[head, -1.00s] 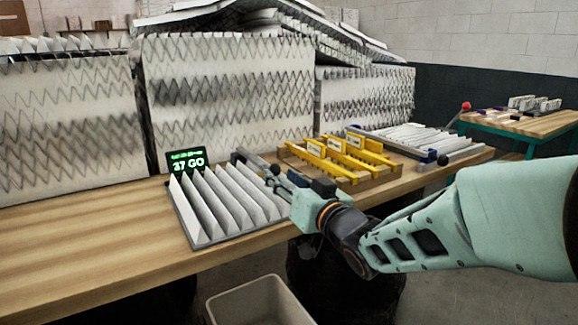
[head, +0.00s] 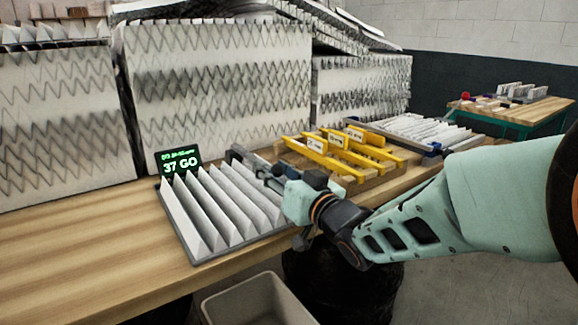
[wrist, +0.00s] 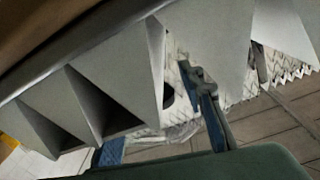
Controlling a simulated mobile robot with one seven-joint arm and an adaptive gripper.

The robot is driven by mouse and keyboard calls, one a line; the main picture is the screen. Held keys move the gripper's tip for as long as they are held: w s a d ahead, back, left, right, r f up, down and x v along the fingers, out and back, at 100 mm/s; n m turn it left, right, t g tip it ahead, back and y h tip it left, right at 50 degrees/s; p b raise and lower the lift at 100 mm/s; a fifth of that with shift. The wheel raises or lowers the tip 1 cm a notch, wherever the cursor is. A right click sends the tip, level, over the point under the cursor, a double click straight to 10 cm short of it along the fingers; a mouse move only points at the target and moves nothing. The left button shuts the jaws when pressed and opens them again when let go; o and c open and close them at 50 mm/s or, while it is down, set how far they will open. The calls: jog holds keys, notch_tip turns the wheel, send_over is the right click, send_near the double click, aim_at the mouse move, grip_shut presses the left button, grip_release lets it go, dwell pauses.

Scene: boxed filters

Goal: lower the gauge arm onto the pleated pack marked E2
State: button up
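A grey-white pleated pack (head: 222,212) lies in a dark frame at the near edge of the bench. A small black display (head: 178,162) behind it shows "37 GO" in green; its upper line is too small to read. A dark grey bar (head: 240,155), seemingly the gauge arm, reaches along the pack's back right corner. My gripper (head: 266,176) is beside that bar, over the pack's right side; contact is unclear. In the wrist view, my gripper's blue-edged fingers (wrist: 158,128) stand apart with pleats (wrist: 120,80) beyond. No E2 mark is legible.
A wooden rack with yellow bars and tags (head: 340,150) stands right of the pack, with another white pleated pack (head: 425,130) beyond. Large stacked filters (head: 215,90) line the back. A grey bin (head: 258,300) stands below the front edge. The bench's left side (head: 80,235) is clear.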

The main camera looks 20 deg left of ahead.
jog(key=shift+w+a, duration=0.1)
jog(key=shift+c, duration=0.6)
grip_shut()
